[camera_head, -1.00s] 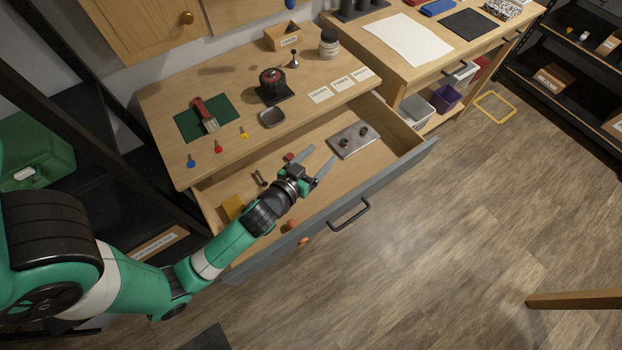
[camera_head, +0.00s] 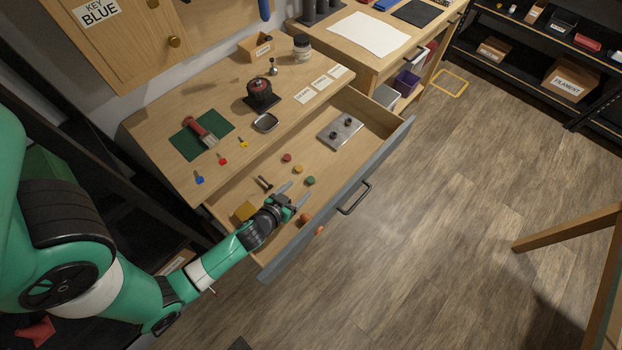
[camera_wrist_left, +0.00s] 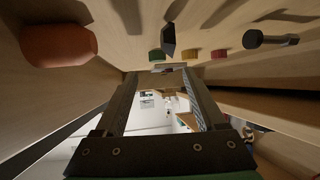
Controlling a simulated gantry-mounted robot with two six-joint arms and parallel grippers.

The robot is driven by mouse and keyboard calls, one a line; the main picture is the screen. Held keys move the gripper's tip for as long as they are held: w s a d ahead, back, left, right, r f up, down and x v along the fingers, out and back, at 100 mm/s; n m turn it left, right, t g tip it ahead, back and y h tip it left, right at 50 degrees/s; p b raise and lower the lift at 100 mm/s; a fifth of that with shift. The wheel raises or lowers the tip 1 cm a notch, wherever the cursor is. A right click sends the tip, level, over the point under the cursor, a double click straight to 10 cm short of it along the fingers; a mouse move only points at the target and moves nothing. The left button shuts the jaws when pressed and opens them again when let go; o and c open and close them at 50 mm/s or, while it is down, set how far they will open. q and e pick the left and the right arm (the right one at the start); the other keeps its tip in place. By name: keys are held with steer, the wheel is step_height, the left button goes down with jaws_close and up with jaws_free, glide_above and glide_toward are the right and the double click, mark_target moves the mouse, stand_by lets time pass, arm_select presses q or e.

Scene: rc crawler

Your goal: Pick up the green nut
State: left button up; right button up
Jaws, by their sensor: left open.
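The green nut (camera_head: 310,181) lies on the floor of the open drawer (camera_head: 352,168), in a row with a yellow nut (camera_head: 298,169) and a red nut (camera_head: 287,157). My left gripper (camera_head: 297,193) is open and empty over the drawer, its fingers pointing toward the nuts and a short way from the green one. In the left wrist view the green nut (camera_wrist_left: 157,54) shows just past the fingertips (camera_wrist_left: 161,74), with the yellow nut (camera_wrist_left: 190,54) and red nut (camera_wrist_left: 219,53) beside it. My right gripper is not in view.
Dark bolts (camera_head: 265,183), a yellow block (camera_head: 244,211), an orange cylinder (camera_head: 306,218) and a metal plate (camera_head: 340,131) are also in the drawer. The drawer front (camera_head: 345,190) rises beside my gripper. The worktop (camera_head: 180,100) overhangs the drawer's back.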

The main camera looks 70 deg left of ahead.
mark_target(309, 181)
arm_select(q)
steer(key=shift+x, duration=3.05)
steer(key=shift+w+d, duration=0.15)
steer(key=shift+c, duration=0.4)
jaws_close()
